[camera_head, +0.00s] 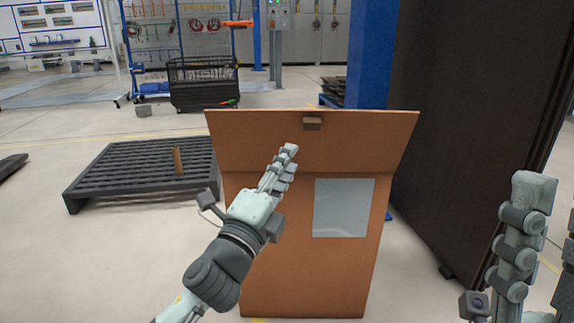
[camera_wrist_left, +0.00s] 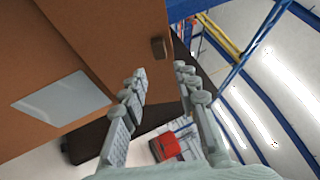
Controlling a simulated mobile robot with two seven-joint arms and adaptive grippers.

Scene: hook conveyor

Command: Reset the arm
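My left gripper (camera_head: 289,152) reaches up and to the right in the head view, in front of a brown box-like panel. In the left wrist view its two fingers (camera_wrist_left: 160,72) stand apart with nothing between them. The panel's small brown knob (camera_head: 312,123) is just above and right of the fingertips in the head view. My right gripper (camera_head: 535,190) points upward at the lower right edge and is partly cut off. I cannot tell how its fingers stand.
The brown box (camera_head: 300,270) has a slanted top flap and a pale grey label (camera_head: 343,208). A dark slatted pallet (camera_head: 130,170) lies to the left. A large dark panel (camera_head: 480,130) and a blue column (camera_head: 371,50) stand on the right. A black wire crate (camera_head: 203,85) is farther back.

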